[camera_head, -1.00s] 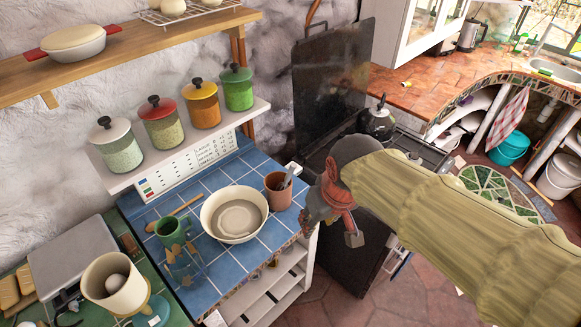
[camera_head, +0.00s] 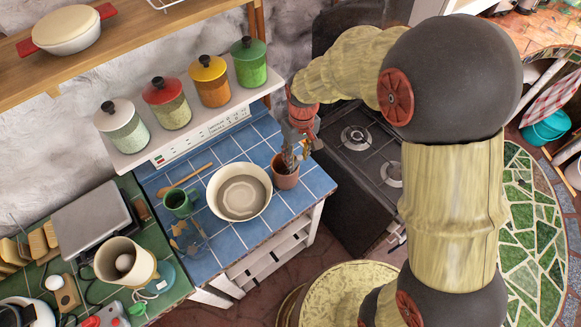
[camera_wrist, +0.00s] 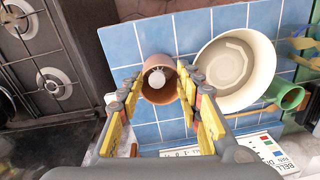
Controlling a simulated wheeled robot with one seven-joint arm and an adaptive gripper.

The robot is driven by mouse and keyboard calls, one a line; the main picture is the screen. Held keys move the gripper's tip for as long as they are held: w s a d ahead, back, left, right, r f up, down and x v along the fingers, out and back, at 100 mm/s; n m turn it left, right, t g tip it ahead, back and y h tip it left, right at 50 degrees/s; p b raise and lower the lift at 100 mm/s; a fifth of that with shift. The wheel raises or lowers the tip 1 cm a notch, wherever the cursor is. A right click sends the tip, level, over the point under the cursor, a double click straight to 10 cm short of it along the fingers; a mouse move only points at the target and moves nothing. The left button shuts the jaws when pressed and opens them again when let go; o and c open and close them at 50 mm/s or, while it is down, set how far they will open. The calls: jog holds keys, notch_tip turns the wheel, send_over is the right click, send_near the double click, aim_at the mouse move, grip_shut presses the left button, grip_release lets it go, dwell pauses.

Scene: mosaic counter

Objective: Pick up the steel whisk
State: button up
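The terracotta pot (camera_head: 285,176) stands upright on the blue tiled counter, right of the cream bowl. In the wrist view the pot (camera_wrist: 150,95) holds a pale, rounded end (camera_wrist: 156,77), which looks like the steel whisk; its shape is hard to make out. My gripper (camera_wrist: 157,80) is open, with its yellow-padded fingers apart on either side of the pot's mouth and nothing visibly clamped. In the head view my gripper (camera_head: 297,150) points down over the pot. Grey parts overlap at the pot's mouth there, so the whisk cannot be told clearly from the fingers.
The cream bowl (camera_head: 240,192) and green mug (camera_head: 181,202) stand left of the pot, with a wooden spoon (camera_head: 186,179) behind. A shelf with several lidded jars (camera_head: 210,82) overhangs the counter's back. The stove (camera_head: 365,150) is right of the counter.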

notch_tip(320, 180, down, 7)
jog(key=shift+p, duration=0.3)
jog(key=shift+c, duration=0.5)
jog(key=c, duration=0.7)
grip_shut()
